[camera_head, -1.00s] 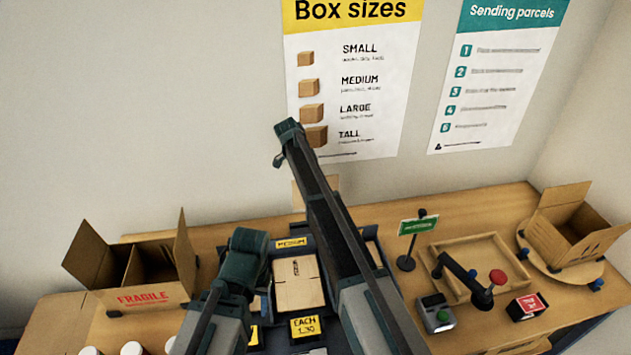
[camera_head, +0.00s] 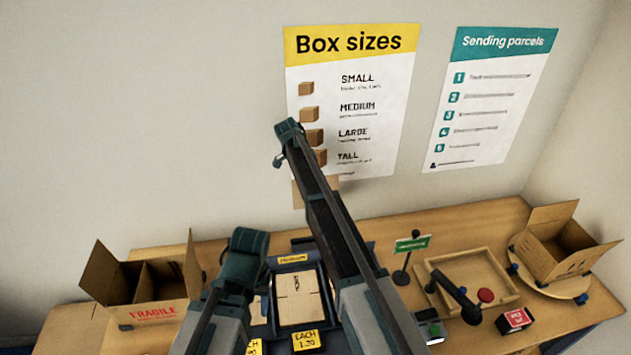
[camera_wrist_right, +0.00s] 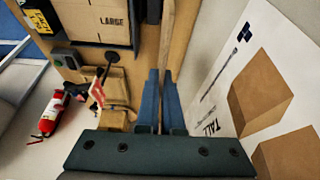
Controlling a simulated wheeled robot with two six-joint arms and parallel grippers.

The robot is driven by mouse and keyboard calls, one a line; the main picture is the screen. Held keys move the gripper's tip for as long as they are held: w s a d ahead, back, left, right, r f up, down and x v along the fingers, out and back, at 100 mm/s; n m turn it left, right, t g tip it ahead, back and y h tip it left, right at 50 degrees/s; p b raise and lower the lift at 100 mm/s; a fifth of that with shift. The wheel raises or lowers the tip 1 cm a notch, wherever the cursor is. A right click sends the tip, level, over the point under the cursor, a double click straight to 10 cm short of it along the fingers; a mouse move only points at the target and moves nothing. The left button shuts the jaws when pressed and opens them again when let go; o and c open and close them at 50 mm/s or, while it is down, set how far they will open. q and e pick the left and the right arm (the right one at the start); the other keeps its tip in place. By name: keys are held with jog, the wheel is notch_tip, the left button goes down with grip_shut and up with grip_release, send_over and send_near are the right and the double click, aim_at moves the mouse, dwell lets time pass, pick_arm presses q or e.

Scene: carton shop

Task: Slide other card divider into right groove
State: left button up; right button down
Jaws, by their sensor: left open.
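The open FRAGILE carton (camera_head: 152,313) stands at the left of the bench with its flaps up. An upright card panel (camera_head: 152,282) shows inside it; its grooves are too small to make out. A plain card divider (camera_head: 300,194) shows behind my right arm, in front of the wall and above the bench. In the right wrist view my right gripper (camera_wrist_right: 161,85) has its blue fingers close together on the thin card edge, well away from the carton. My left gripper (camera_head: 245,250) is open and empty, to the right of the carton; its fingertips are hard to make out.
A dark rack of flat cartons (camera_head: 298,298) stands mid-bench. To its right are a green sign (camera_head: 411,244), a wooden tray (camera_head: 472,272), a red box (camera_head: 515,320) and an open carton (camera_head: 562,245) on a turntable. Posters (camera_head: 350,100) hang close behind the right arm.

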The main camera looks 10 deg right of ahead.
jog(key=shift+r+p, duration=1.9)
jog(key=shift+r, duration=0.35)
jog(key=shift+f, duration=0.1)
